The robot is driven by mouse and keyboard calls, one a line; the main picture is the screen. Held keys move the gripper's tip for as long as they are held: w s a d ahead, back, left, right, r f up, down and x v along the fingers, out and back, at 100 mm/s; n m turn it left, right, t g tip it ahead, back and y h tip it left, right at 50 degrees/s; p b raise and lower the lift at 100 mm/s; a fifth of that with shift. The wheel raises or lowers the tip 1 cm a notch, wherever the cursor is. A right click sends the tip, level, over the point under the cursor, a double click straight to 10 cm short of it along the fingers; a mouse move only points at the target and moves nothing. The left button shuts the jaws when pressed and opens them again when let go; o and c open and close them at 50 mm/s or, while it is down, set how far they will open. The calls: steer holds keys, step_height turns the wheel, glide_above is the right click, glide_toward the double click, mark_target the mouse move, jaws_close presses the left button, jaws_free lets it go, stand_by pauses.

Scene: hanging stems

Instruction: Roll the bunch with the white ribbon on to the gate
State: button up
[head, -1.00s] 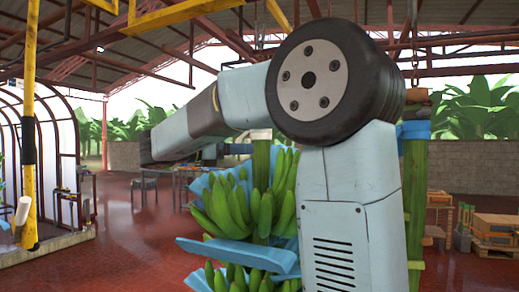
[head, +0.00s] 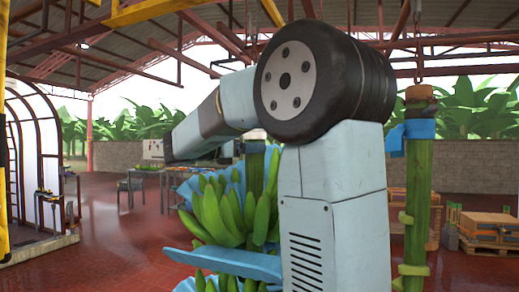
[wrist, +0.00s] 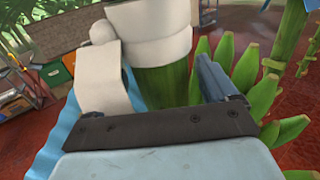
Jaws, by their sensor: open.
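In the wrist view a thick green stem (wrist: 163,82) wears a wide white ribbon (wrist: 150,33). Its knot and a loose tail hang at the left. Green bananas (wrist: 250,70) spread beside the stem, with a blue sheet at the left. My gripper (wrist: 155,72) is open with the stem between its jaws, below the ribbon band. The right finger shows; the ribbon tail covers the left one. I cannot tell whether the jaws touch the stem. I cannot make out the gate.
A second stem with a blue ribbon (head: 419,132) hangs close on the right of my arm. A yellow post (head: 4,200) stands at the left edge, with yellow beams (head: 150,12) overhead. Pallets (head: 487,232) stand at the right. Red floor is open at the left middle.

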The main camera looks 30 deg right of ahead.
steer(key=shift+w+d, duration=0.1)
steer(key=shift+d, duration=1.95)
steer(key=c, duration=1.4)
steer(key=shift+w, duration=0.1)
